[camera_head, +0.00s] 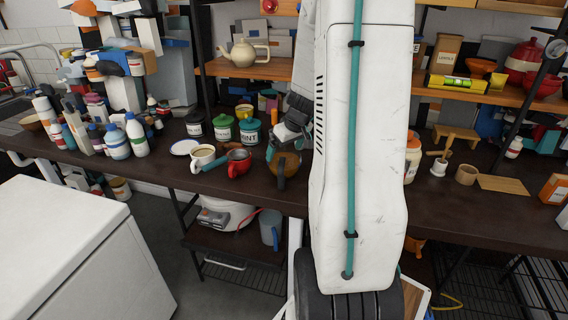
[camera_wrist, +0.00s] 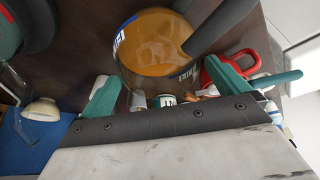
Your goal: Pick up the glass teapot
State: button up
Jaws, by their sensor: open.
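The glass teapot (camera_wrist: 158,48) fills the upper middle of the wrist view, seen from close up. It is clear, with amber liquid, a printed label and a thick dark handle (camera_wrist: 222,22) rising to the upper right. In the head view the teapot (camera_head: 287,165) stands near the counter's front edge, partly behind my arm. My gripper (camera_wrist: 168,90) is open, with one teal finger on each side of the teapot's lower edge in the wrist view. I cannot tell whether either finger touches it. The gripper (camera_head: 281,146) is just above the teapot in the head view.
A red mug (camera_head: 238,164) and a white mug (camera_head: 203,158) stand left of the teapot. Lidded canisters, including a green one (camera_head: 223,127), stand behind. A cream teapot (camera_head: 243,52) is on the upper shelf. My arm hides the counter to the right.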

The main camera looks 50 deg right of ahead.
jog(key=c, duration=1.7)
jog(key=shift+c, duration=0.3)
jog(key=shift+r, duration=0.1)
